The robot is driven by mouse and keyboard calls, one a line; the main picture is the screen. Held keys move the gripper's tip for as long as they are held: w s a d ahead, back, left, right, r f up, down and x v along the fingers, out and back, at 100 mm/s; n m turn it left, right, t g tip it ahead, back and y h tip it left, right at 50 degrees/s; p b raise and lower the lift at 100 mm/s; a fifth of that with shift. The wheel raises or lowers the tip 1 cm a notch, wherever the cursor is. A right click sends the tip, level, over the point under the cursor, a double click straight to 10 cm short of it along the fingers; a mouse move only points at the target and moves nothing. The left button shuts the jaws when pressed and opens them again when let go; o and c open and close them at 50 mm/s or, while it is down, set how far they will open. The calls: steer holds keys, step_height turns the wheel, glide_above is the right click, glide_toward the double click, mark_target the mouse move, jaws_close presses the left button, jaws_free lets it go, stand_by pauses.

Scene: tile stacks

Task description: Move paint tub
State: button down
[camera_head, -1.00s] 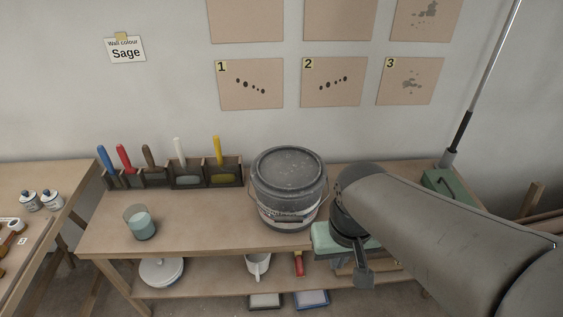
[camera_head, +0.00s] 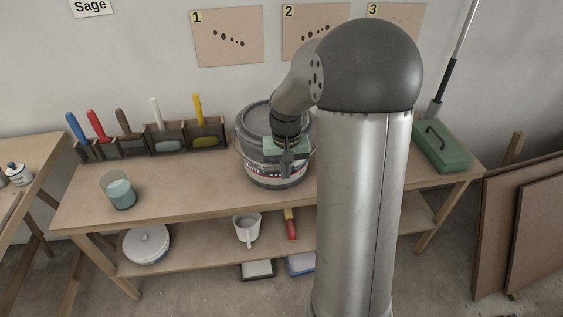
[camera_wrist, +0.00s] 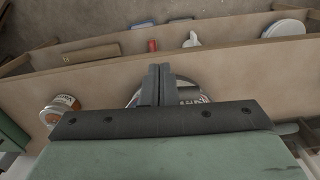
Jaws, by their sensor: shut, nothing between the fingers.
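The paint tub (camera_head: 256,152) is a large dark-grey bucket with a lid and a printed label low on its side. It stands upright on the bench top, partly covered by my arm. My gripper (camera_head: 286,174) is in front of the tub's right part in the head view, fingers pointing down. In the wrist view my gripper (camera_wrist: 158,70) has its two dark fingers together with nothing between them. Part of the tub (camera_wrist: 196,95) shows behind the fingers there; most is hidden. I cannot tell whether the fingers touch it.
A glass of pale teal paint (camera_head: 121,193) stands at the bench's left front. A brush rack (camera_head: 150,143) lines the back. A green box (camera_head: 441,150) sits at the right end. A small orange-labelled tin (camera_wrist: 60,110) shows in the wrist view.

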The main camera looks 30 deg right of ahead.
steer(key=w+d+f+p, duration=0.1)
steer(key=w+f, duration=0.2)
steer(key=f, duration=0.2)
steer(key=shift+w+d+f, duration=0.2)
steer(key=shift+w, duration=0.15)
